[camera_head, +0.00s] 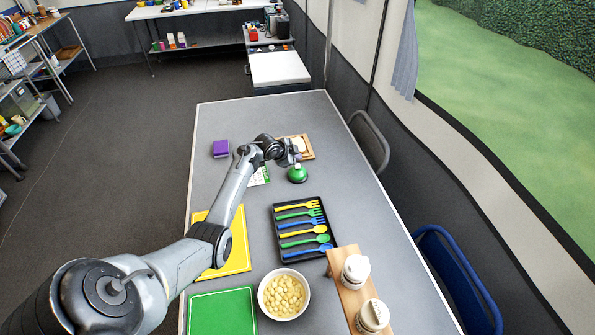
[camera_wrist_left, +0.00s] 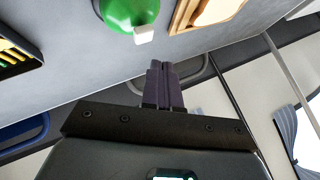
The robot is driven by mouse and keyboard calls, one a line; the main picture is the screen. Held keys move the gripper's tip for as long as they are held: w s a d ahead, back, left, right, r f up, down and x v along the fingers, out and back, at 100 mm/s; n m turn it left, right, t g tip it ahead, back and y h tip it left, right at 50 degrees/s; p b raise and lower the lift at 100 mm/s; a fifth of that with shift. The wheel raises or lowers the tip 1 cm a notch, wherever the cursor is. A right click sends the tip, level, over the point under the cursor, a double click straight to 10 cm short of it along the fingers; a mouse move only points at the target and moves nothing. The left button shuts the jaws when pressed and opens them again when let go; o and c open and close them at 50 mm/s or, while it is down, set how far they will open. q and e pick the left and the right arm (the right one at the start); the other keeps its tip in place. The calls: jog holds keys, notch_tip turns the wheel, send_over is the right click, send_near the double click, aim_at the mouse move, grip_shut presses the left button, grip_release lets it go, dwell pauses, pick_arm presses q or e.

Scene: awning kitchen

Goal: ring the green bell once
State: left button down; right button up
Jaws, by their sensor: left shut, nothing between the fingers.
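The green bell (camera_head: 297,174) stands on the grey table, beyond the cutlery tray. In the left wrist view the bell (camera_wrist_left: 128,12) is at the top edge and partly cut off, with a small pale piece at its side. My left gripper (camera_head: 296,157) is over the table just behind the bell in the head view, close to it. Its fingers (camera_wrist_left: 163,68) are together and empty in the left wrist view, and the bell lies ahead of them and a little to the left. My right gripper does not show.
A black tray (camera_head: 277,225) with colourful cutlery lies in front of the bell. Yellow (camera_head: 240,255) and green boards, a bowl (camera_head: 263,300) and a wooden rack (camera_head: 346,291) are nearer.

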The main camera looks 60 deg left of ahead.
aim_at(296, 166)
pick_arm(q)
jog(key=shift+f, duration=0.6)
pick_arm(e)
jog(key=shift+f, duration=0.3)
pick_arm(q)
jog(key=shift+f+b, duration=0.45)
jog(key=shift+f, duration=0.55)
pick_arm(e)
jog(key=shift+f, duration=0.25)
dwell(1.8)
pick_arm(q)
jog(key=shift+r, duration=0.1)
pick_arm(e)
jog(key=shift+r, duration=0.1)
pick_arm(q)
jog(key=shift+r+p, duration=0.9)
jog(key=shift+p, duration=0.2)
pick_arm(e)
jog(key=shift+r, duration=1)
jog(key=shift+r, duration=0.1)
pick_arm(q)
notch_tip(296, 166, up, 5)
jog(key=p, duration=0.5)
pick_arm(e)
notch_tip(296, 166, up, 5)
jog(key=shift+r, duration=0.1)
